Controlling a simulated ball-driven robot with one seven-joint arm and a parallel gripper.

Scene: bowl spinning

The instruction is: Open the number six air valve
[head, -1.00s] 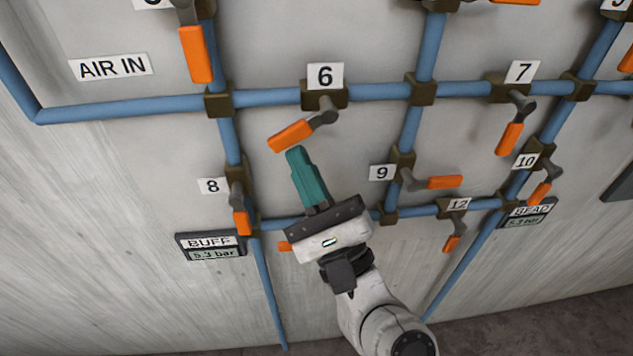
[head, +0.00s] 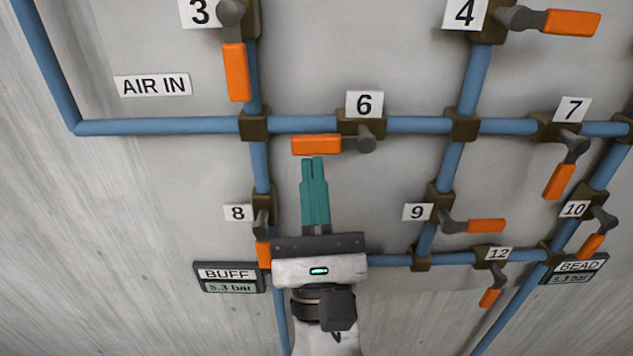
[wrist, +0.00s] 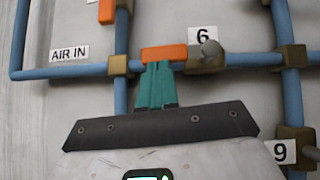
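The number six valve (head: 364,136) sits on the horizontal blue pipe under its "6" label (head: 364,104). Its orange handle (head: 316,145) points left from the grey hub, nearly parallel to the pipe and just below it. My gripper (head: 314,160) has its teal fingers together with nothing between them. The fingertips are right below the handle. In the wrist view the tips meet the lower edge of the orange handle (wrist: 164,53); I cannot tell whether they touch.
Valve 8 (head: 262,235) is close to the left of my gripper, with the BUFF gauge (head: 229,278) beside it. Valve 9 (head: 470,225) is to the right. Valve 3's handle (head: 236,72) hangs above left.

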